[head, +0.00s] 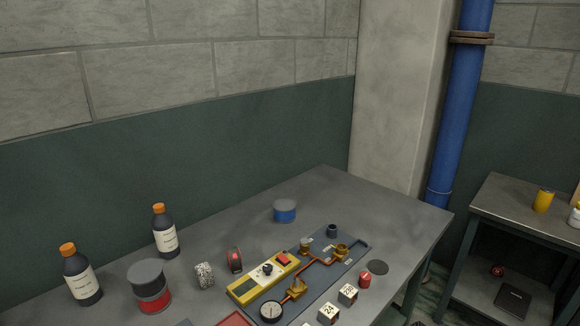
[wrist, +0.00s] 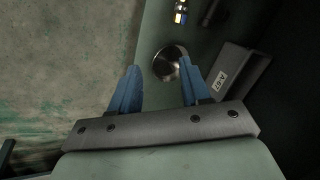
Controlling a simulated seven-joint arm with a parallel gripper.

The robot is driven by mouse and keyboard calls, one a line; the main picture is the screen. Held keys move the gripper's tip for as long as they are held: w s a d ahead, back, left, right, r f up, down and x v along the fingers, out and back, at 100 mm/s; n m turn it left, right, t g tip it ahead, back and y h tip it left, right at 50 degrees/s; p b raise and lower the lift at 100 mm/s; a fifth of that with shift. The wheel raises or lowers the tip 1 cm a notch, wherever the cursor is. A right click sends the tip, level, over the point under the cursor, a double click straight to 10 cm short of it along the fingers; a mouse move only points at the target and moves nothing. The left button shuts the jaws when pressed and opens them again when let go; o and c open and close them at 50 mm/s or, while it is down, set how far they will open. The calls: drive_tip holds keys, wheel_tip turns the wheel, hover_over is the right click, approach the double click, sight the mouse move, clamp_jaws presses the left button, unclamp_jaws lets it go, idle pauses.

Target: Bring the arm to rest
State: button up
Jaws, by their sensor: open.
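My gripper (wrist: 157,82) shows in the wrist view with its two blue fingers spread apart. Nothing is between the fingers. Beyond the fingertips are a round shiny metal piece (wrist: 169,62) and a grey-green surface. My gripper and arm do not show in the head view. The grey workbench (head: 330,190) in the head view carries the refrigerant board (head: 325,272), with copper pipe, brass valves and a gauge (head: 271,311). A yellow device (head: 262,279) lies along its left side.
Two dark bottles with orange caps (head: 80,275) (head: 164,232), a red and grey canister (head: 150,287) and a blue tin (head: 285,211) stand on the bench. White numbered blocks (head: 347,294) are near the front. A side table (head: 510,208) stands right. The back right of the bench is clear.

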drive_tip(key=s+a+f+n+g+h, duration=0.1)
drive_tip(key=s+a+f+g, duration=0.1)
drive_tip(key=s+a+f, duration=0.45)
drive_tip(key=s+a+f+n+g, duration=0.1)
drive_tip(key=s+a+f+g, duration=0.2)
drive_tip(key=s, duration=0.6)
drive_tip(key=s+a+f+g+h, duration=0.1)
drive_tip(key=s+a, duration=0.1)
drive_tip(key=s, duration=0.6)
drive_tip(key=s+a+f+n+g+h, duration=0.1)
drive_tip(key=s+a+g+h, duration=0.1)
drive_tip(key=s, duration=0.6)
drive_tip(key=shift+a+g, duration=0.3)
drive_tip(key=shift+a, duration=0.1)
